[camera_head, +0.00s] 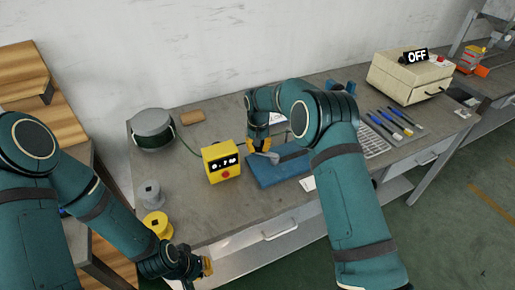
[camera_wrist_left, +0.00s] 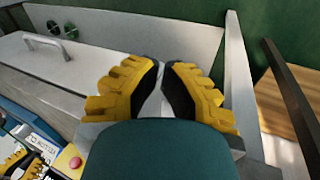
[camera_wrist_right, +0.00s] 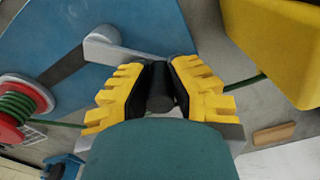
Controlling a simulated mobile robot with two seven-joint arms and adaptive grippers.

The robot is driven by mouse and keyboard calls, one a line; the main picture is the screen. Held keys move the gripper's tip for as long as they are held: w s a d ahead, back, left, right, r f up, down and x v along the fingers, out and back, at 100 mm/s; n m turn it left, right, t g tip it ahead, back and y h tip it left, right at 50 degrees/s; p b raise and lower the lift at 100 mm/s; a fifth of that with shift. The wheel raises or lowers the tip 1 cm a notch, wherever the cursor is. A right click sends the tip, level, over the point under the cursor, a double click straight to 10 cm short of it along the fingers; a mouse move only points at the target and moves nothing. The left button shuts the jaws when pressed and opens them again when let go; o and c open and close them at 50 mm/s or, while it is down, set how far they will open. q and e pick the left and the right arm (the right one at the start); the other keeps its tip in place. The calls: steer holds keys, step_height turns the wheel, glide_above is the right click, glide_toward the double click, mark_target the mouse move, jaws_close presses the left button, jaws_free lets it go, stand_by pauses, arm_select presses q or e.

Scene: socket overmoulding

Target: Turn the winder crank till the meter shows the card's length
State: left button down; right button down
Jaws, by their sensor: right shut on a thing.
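The winder has a blue base (camera_head: 270,171), also in the right wrist view (camera_wrist_right: 150,20). Its grey crank arm (camera_wrist_right: 115,50) ends in a black upright handle (camera_wrist_right: 160,90). My right gripper (camera_head: 262,143) is shut around this handle, one finger on each side. The yellow meter (camera_head: 222,162) stands left of the winder; its display seems to begin with 0, but the other digits are too small to read surely. My left gripper (camera_head: 197,268) hangs empty in front of the bench, fingertips close together.
Green wire (camera_wrist_right: 245,83) runs past the crank toward the meter, from a red-flanged reel (camera_wrist_right: 20,110). A dark drum (camera_head: 152,130) stands back left, with grey (camera_head: 150,193) and yellow spools (camera_head: 158,223) at the left edge. Screwdriver-like tools (camera_head: 390,122) and a beige machine reading OFF (camera_head: 412,75) lie right.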

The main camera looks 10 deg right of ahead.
steer(key=shift+d+f, duration=0.1)
stand_by(0.3)
steer(key=c, duration=0.8)
jaws_free()
steer(key=shift+w, duration=0.1)
steer(key=shift+c, duration=0.2)
step_height(320, 180, up, 12)
steer(key=shift+r, duration=0.1)
